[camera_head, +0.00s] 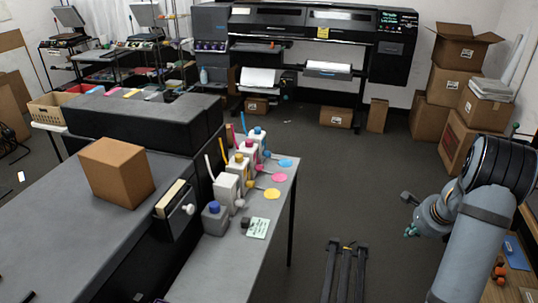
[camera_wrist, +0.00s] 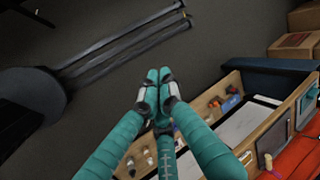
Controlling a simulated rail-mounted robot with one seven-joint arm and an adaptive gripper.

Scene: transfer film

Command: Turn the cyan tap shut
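A row of pale ink bottles stands along the right edge of the grey bench (camera_head: 205,265) in the head view. The farthest bottle (camera_head: 256,140) has a blue cap. A cyan patch (camera_head: 285,162) lies beside it, with a small blue tap (camera_head: 268,154) between them. The tap is too small to tell its handle position. My gripper (camera_head: 410,231) is far to the right of the bench, over the floor side. In the wrist view my gripper (camera_wrist: 157,80) has its teal fingertips together, with nothing seen between them. The tap does not show in the wrist view.
Pink (camera_head: 280,177) and yellow (camera_head: 271,194) patches lie by nearer bottles. A cardboard box (camera_head: 116,172) stands on the bench. Dark stand legs (camera_head: 345,270) lie on the floor between bench and arm. A wooden tray (camera_wrist: 250,120) is below the gripper.

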